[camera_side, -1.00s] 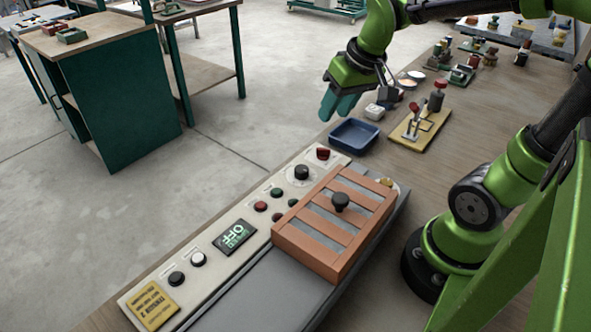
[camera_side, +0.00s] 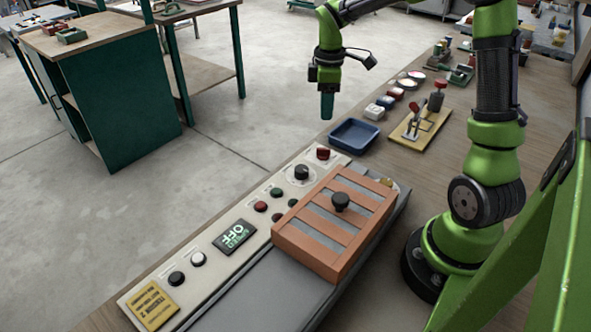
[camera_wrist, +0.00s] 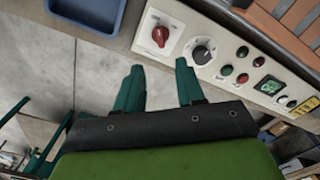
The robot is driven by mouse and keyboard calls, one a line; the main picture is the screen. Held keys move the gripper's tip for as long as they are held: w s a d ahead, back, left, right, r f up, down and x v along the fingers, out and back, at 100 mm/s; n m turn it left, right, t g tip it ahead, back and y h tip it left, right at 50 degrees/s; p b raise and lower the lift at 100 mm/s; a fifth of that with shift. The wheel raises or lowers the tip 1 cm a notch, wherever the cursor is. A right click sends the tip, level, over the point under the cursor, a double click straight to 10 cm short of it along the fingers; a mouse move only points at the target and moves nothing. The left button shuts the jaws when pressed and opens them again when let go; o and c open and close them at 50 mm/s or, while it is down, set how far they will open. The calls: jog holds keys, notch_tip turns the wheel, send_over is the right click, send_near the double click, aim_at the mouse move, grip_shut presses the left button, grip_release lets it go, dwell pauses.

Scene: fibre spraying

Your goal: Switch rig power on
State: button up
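The control panel (camera_side: 225,245) is a long cream strip along the bench edge. At its far end is a red rotary switch (camera_side: 323,153), which also shows in the wrist view (camera_wrist: 160,35) on a white plate. A dark display (camera_side: 234,236) reads "SPEED OFF". My gripper (camera_side: 327,115) hangs fingers-down above and beyond the red switch, near the blue tray, apart from the panel. In the wrist view its two teal fingers (camera_wrist: 159,64) are spread with nothing between them, and the red switch appears beyond their tips. The switch's label is too small to read.
A black dial (camera_side: 302,172), red and green buttons (camera_side: 261,206) and a slatted orange cover (camera_side: 320,245) with a black knob lie near the switch. A blue tray (camera_side: 354,135) and a lever on a yellow base (camera_side: 414,128) stand beyond. Open floor lies left.

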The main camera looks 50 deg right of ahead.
aim_at(324, 149)
notch_tip(324, 149, down, 12)
jog(key=shift+f, duration=0.1)
dwell(0.4)
grip_shut()
